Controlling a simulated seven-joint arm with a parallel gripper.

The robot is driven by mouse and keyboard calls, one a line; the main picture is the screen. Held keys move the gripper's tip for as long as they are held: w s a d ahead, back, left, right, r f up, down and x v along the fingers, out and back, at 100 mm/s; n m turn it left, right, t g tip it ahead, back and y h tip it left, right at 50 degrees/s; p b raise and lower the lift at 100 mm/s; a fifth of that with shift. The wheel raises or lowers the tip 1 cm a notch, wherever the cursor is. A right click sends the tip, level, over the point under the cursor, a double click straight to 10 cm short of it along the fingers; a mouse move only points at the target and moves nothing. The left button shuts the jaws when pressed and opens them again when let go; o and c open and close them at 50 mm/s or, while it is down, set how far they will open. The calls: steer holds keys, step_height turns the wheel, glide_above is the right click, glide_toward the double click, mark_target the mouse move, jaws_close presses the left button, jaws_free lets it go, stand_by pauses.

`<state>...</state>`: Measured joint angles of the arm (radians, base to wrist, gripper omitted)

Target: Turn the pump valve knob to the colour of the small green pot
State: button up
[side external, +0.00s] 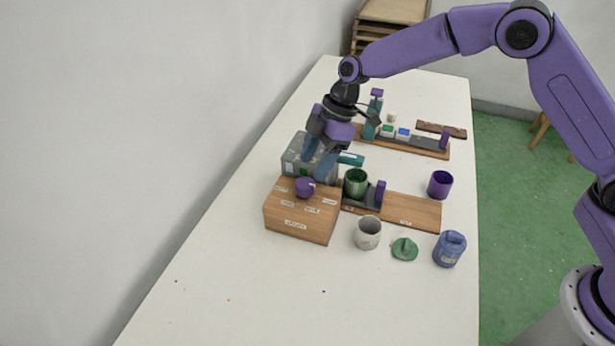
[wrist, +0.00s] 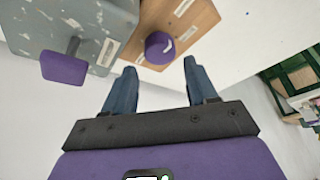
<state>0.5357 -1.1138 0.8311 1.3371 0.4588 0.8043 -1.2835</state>
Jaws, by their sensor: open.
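The knob (side external: 305,187) is a round purple piece on top of a wooden box (side external: 290,222) with several small white labels, too small to read. A pale mark shows on the knob (wrist: 160,47) in the wrist view. My gripper (side external: 317,171) has blue fingers pointing down, close above the knob in the side view. In the wrist view my gripper (wrist: 160,72) is open and empty, with the knob beyond the gap between its fingertips. A green pot (side external: 356,182) stands on a dark fixture right of the box.
A grey speckled box (side external: 296,152) with a purple lever (wrist: 64,68) adjoins the wooden box. A white pot (side external: 368,233), green lid (side external: 404,249), blue lidded pot (side external: 449,249) and purple cup (side external: 440,184) stand to the right. The front table is mostly clear.

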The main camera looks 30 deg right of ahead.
mark_target(305, 183)
steer(key=shift+x, duration=2.5)
steer(key=c, duration=0.8)
